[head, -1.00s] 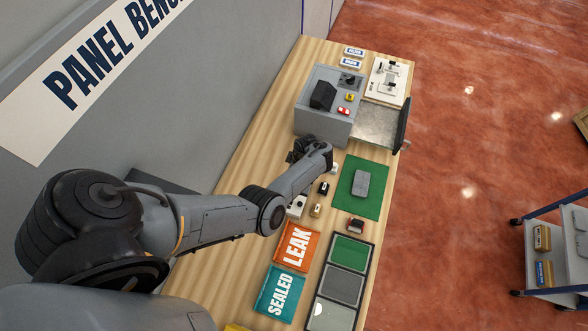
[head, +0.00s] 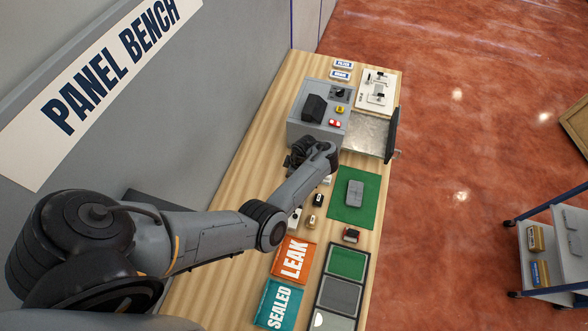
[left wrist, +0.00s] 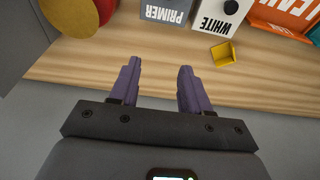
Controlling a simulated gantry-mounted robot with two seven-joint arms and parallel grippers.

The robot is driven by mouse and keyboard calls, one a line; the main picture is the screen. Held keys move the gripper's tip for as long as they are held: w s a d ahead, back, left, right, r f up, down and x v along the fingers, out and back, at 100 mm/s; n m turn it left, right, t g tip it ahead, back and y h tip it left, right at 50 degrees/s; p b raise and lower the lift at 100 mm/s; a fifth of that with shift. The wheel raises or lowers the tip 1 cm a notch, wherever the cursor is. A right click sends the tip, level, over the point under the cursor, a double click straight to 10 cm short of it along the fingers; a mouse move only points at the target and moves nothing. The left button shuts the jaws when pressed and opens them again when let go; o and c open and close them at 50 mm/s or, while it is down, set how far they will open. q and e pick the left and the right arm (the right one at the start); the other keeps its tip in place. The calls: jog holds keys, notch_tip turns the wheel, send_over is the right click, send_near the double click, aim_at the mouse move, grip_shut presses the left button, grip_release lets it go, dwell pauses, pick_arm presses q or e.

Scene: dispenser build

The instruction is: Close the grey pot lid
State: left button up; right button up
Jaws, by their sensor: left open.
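My left gripper (head: 291,161) reaches over the bench beside the grey cabinet in the head view; its fingertips are small and dark there. In the left wrist view its two purple fingers (left wrist: 159,68) are apart with nothing between them, above the bench edge by the wall. A grey box labelled PRIMER (left wrist: 166,11) is cut off at the top of that view, ahead of the fingers and apart from them. No grey pot lid can be made out for certain; the arm hides part of the bench in the head view. My right gripper is not seen.
A box labelled WHITE (left wrist: 220,14), a small yellow tray (left wrist: 223,53) and a yellow disc (left wrist: 68,12) lie near the left gripper. The grey cabinet (head: 304,132) has an open drawer (head: 368,136). The green mat (head: 342,208) holds a grey part.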

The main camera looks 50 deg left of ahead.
pick_arm(q)
jog(key=shift+p+v, duration=0.5)
jog(key=shift+v, duration=1.2)
